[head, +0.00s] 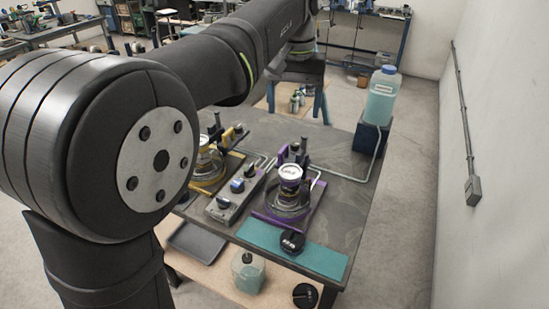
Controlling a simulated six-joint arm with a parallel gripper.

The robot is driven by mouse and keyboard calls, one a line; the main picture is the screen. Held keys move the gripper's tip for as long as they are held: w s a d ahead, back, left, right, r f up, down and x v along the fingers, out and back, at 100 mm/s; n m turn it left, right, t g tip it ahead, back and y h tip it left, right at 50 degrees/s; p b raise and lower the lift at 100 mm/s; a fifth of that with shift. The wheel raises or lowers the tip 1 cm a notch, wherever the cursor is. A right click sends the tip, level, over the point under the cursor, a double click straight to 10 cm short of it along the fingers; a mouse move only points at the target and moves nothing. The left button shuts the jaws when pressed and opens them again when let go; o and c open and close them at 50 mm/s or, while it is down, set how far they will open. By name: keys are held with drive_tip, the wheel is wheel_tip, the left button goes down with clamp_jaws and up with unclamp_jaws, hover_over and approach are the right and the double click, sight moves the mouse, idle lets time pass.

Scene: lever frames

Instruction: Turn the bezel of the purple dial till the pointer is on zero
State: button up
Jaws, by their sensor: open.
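The purple dial (290,172) stands on the table as a small round gauge with a pale face, above a round glass-like body on a purple base plate (264,221). Its bezel is the ring around the face. The pointer and the zero mark are too small to read. My arm crosses the upper left of the head view and runs away toward the top middle. My gripper cannot be made out; the far end of the arm is cut off or hidden, so its place relative to the dial does not show.
A similar yellow-based dial (204,170) stands left of the purple one, partly behind my arm. A grey control box (222,208) sits between them. A teal mat (325,261) with a black knob-like object (292,241) lies in front. A liquid bottle (384,98) stands back right.

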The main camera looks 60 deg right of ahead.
sight(290, 171)
wheel_tip(290, 171, down, 17)
drive_tip(key=shift+f, duration=0.15)
idle(0.4)
drive_tip(key=c, duration=1)
